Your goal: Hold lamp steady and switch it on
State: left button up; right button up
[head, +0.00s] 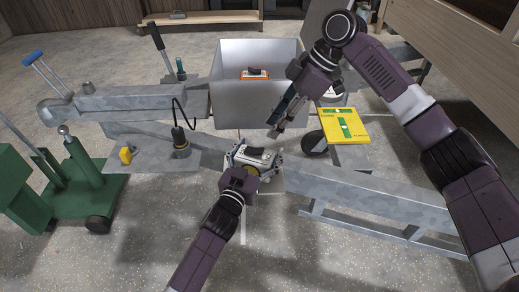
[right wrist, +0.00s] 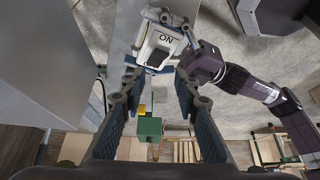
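The lamp (head: 250,157) is a small white and grey unit with a black part on top. In the right wrist view the lamp (right wrist: 158,48) shows an "ON" label and a dark part below it. My left gripper (head: 252,163) has its fingers around the lamp's sides and holds it near the middle of the trailer frame. My right gripper (head: 279,130) is above and to the right of the lamp, pointing down. In its wrist view the two fingers (right wrist: 158,100) are apart with nothing between them, and the lamp lies just beyond the tips.
A grey open box (head: 229,102) stands behind the lamp, with an orange and white item (head: 255,73) at its far wall. A yellow and green panel (head: 344,126) is at right. The metal trailer frame (head: 360,200) runs beneath. A green jack (head: 75,180) stands at left.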

pick_arm(q)
jog(key=c, duration=0.6)
pick_arm(e)
jog(key=shift+c, duration=0.6)
pick_arm(q)
jog(key=shift+c, duration=0.2)
pick_arm(e)
jog(key=shift+s+a+r, duration=0.15)
jog(key=shift+r, duration=0.35)
jog(key=c, duration=0.5)
jog(key=r+m, duration=0.1)
jog(key=s+r+m+h, duration=0.1)
jog(key=r, duration=0.1)
jog(key=a+r+m+t, duration=0.1)
jog(key=r, duration=0.1)
jog(key=shift+s+a+m+h, duration=0.1)
jog(key=shift+s+m+h, duration=0.2)
jog(key=shift+s, duration=0.05)
grip_shut()
jog(key=shift+s+r+m+t, duration=0.2)
jog(key=shift+r+m+t, duration=0.15)
jog(key=shift+r, duration=0.2)
